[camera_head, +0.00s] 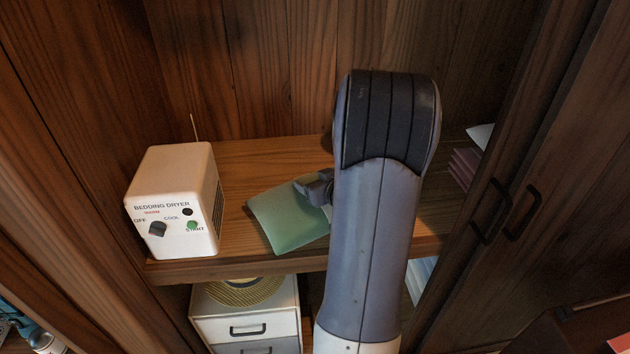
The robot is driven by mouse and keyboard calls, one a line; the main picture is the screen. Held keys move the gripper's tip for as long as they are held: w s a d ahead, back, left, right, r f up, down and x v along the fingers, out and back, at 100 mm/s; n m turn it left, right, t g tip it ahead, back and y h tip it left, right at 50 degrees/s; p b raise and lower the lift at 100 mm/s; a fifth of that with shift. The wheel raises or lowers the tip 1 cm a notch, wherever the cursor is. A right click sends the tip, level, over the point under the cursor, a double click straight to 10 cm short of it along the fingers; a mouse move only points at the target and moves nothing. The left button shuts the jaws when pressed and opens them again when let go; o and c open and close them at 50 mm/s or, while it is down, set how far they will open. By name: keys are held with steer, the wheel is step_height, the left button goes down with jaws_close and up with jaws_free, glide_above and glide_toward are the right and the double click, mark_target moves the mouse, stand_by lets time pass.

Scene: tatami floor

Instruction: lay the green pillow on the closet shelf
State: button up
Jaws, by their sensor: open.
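The green pillow (285,222) lies on the wooden closet shelf (240,175), its front edge close to the shelf's front edge. My gripper (308,190) is open at the pillow's upper right, over or against it. I cannot tell whether the fingers touch the pillow. My arm hides the pillow's right end and most of the gripper.
A white bedding dryer box (175,200) with a thin antenna stands at the shelf's left end. Folded purple cloths (465,165) lie at the right end. Below is a white drawer unit (246,318). A closet door with dark handles (522,213) is on the right.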

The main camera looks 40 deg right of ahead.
steer(key=shift+r, duration=0.3)
steer(key=p+v, duration=0.2)
steer(key=v, duration=1)
steer(key=shift+f, duration=0.15)
